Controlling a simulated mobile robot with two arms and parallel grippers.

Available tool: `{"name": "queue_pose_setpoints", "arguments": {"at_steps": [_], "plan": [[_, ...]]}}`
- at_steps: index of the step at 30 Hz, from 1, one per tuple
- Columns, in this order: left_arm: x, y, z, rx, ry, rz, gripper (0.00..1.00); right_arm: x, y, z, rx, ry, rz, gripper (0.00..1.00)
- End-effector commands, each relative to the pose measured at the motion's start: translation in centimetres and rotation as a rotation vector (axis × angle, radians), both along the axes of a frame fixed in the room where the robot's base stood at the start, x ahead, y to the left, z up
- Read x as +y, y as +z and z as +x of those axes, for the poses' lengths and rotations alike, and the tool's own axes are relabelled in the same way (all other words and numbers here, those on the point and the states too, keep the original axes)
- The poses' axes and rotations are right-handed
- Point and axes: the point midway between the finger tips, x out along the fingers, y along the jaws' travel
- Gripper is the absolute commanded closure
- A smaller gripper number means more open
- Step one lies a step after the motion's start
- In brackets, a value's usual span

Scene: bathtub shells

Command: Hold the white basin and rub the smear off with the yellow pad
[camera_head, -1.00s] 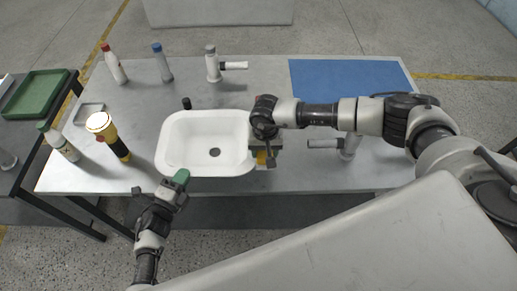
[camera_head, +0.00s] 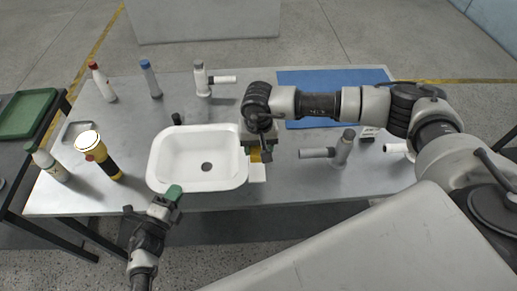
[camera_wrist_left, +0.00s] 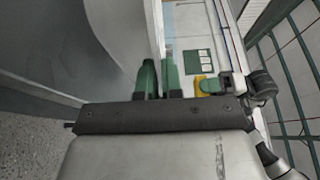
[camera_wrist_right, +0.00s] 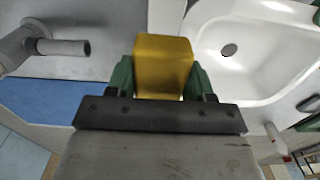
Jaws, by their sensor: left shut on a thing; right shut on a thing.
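The white basin (camera_head: 162,160) sits on the grey table, with a dark drain hole in its floor. My left gripper (camera_head: 174,193) is shut on the basin's front rim, left of its middle; the left wrist view shows the pale rim between its green fingers (camera_wrist_left: 160,78). My right gripper (camera_head: 259,154) is shut on the yellow pad (camera_wrist_right: 163,62), just outside the basin's right rim. The pad is mostly hidden in the head view. In the right wrist view the basin (camera_wrist_right: 285,45) lies right of the pad. I cannot make out a smear.
A white flat piece (camera_head: 257,173) lies right of the basin. A yellow-black torch (camera_head: 101,158) and a green-capped bottle (camera_head: 48,163) stand left. Two bottles and a pipe fitting (camera_head: 201,80) stand behind. Another fitting (camera_head: 341,148) and a blue mat (camera_head: 320,80) are right.

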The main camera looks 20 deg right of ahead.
Motion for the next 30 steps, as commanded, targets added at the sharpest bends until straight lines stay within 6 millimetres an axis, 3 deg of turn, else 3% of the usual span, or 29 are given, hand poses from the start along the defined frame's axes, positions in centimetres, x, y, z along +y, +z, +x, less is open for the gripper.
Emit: {"name": "queue_pose_setpoints", "arguments": {"at_steps": [14, 21, 30], "plan": [[0.01, -0.01, -0.01, 0.000, 0.000, 0.000, 1.00, -0.01, 0.10, 0.00, 0.000, 0.000, 0.000, 0.67], [0.01, -0.01, -0.01, 0.000, 0.000, 0.000, 0.64, -0.01, 0.09, 0.00, 0.000, 0.000, 0.000, 0.67], [0.19, -0.04, -0.19, 0.001, 0.000, 0.001, 0.64, 0.00, 0.08, 0.00, 0.000, 0.000, 0.000, 0.67]]}}
